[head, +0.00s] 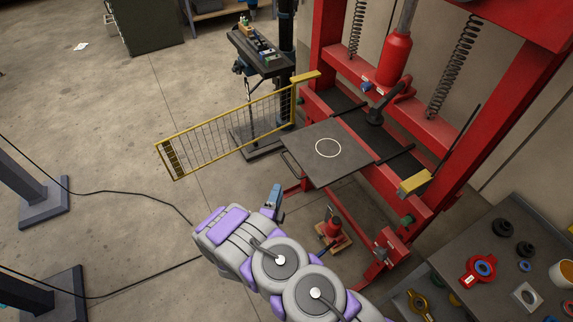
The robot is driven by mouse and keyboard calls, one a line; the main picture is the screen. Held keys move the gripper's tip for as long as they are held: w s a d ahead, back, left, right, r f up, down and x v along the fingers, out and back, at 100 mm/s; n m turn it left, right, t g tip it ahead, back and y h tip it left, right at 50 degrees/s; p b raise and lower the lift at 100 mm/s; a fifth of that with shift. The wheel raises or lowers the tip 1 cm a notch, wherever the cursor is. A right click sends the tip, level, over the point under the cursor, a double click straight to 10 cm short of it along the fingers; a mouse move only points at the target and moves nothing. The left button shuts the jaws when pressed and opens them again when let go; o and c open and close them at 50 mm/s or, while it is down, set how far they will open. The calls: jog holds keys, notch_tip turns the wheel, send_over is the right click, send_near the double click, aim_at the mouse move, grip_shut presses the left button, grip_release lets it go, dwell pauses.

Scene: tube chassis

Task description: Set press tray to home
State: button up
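The press tray (309,165) is a flat dark plate with a white ring in its middle. It sticks out of the front of the red press (397,62) on dark rails, and its rear edge is near the press bed. A dark bar handle (291,165) is on the tray's near left edge. My gripper (276,194) seems to be the small blue-grey part beyond my grey and purple arm. It is below and left of the tray, apart from the handle. Its fingers are too small to tell open from shut.
A yellow mesh gate (225,131) stands swung out to the left of the press. A small red jack (333,229) is on the floor below the tray. A bench (480,262) with loose parts is at the right. A drill-press table (262,52) stands behind the gate. Cables cross the left floor.

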aim_at(287, 162)
jog(key=b+x, duration=0.2)
jog(key=x, duration=1.1)
jog(key=shift+w, duration=0.15)
grip_shut()
